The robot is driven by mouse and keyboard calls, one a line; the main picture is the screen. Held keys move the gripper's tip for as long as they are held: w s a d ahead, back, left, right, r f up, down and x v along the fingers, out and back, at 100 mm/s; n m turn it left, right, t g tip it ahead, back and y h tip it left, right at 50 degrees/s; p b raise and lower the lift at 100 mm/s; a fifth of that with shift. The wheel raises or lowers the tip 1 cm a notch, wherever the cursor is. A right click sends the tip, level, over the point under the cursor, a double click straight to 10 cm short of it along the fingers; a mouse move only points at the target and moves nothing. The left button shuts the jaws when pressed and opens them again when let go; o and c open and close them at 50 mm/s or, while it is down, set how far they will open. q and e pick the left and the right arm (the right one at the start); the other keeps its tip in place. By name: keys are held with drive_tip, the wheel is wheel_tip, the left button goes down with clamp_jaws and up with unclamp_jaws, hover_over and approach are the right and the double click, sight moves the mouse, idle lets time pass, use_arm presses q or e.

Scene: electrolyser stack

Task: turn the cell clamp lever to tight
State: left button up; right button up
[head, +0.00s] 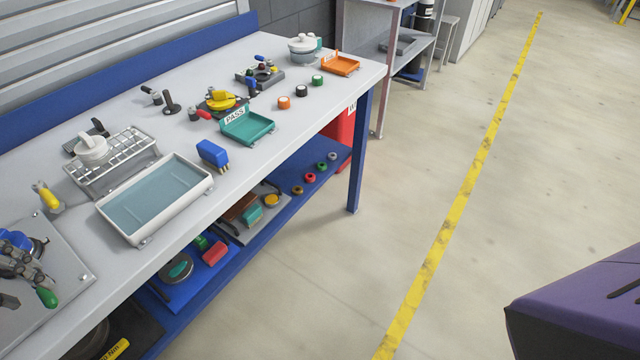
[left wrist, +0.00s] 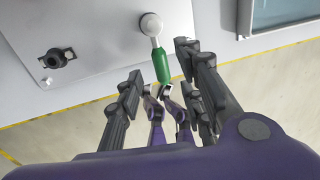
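The cell clamp lever has a green handle (head: 47,297) on a grey plate (head: 70,262) at the lower left of the head view. In the left wrist view the lever's green handle (left wrist: 160,66) runs down from a pale ball toward the front table edge. My left gripper (left wrist: 160,62) is open there, one finger on each side of the handle, with visible gaps and no clear contact. In the head view I cannot clearly tell the gripper from the clamp parts. I see no readable tight mark. My right gripper is not in view.
A black knob (left wrist: 58,58) sits on the plate left of the lever. A white tray of liquid (head: 158,198), a wire rack (head: 125,165) and a yellow-handled item (head: 47,197) stand nearby. The blue lower shelf (head: 255,235) holds several parts.

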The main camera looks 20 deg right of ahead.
sight(41, 293)
use_arm(q)
drive_tip(key=shift+w+d+f, duration=0.1)
drive_tip(key=shift+d+f, duration=0.05)
drive_tip(key=shift+f, duration=0.75)
drive_tip(key=shift+w+d+f, duration=0.1)
drive_tip(key=shift+d+f, duration=0.05)
drive_tip(key=shift+f, duration=0.7)
drive_tip(key=shift+c, duration=0.3)
clamp_jaws()
